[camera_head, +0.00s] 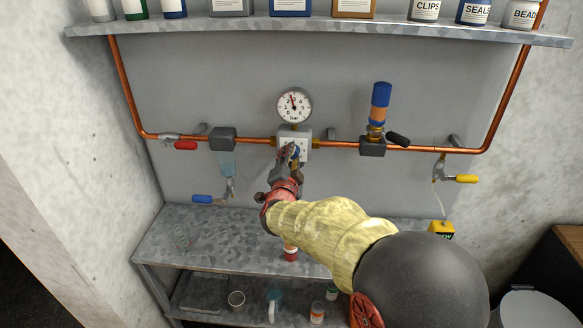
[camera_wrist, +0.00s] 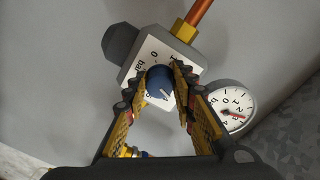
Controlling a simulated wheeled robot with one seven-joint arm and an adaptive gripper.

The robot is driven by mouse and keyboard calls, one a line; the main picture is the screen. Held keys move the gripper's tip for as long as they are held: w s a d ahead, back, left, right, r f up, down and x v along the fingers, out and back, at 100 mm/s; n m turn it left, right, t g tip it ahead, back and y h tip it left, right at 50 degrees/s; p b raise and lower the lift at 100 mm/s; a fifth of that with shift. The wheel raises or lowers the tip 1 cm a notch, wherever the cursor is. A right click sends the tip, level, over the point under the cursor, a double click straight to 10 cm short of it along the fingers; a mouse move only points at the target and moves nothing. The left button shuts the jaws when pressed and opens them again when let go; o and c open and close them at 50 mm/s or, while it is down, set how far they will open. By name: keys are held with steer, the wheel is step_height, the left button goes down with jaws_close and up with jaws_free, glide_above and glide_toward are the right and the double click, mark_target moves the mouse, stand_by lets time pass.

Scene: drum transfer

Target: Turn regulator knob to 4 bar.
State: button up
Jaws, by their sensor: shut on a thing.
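The regulator (camera_head: 303,148) is a pale grey block in the copper pipe, below a round pressure gauge (camera_head: 294,105). In the head view the gauge needle points nearly straight up, slightly left, near the middle of its scale; the exact value is too small to read. In the wrist view the blue round regulator knob (camera_wrist: 160,82) sits on the white dial plate (camera_wrist: 151,57), with a white pointer line towards the lower right. My gripper (camera_wrist: 160,90) is shut on the knob, one finger on each side. The fingers hide part of the dial numbers. My gripper also shows in the head view (camera_head: 291,158), at the regulator.
Valves with a red handle (camera_head: 186,146) and a yellow handle (camera_head: 466,179) are on the pipe. A blue and orange cylinder (camera_head: 380,103) stands right of the regulator. A shelf of jars (camera_head: 330,27) is above; a metal bench (camera_head: 190,240) is below.

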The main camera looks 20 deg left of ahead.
steer(key=shift+m+b, duration=2.4)
steer(key=shift+b, duration=0.4)
steer(key=o, duration=1.2)
steer(key=shift+c, duration=0.2)
steer(key=v, duration=1.2)
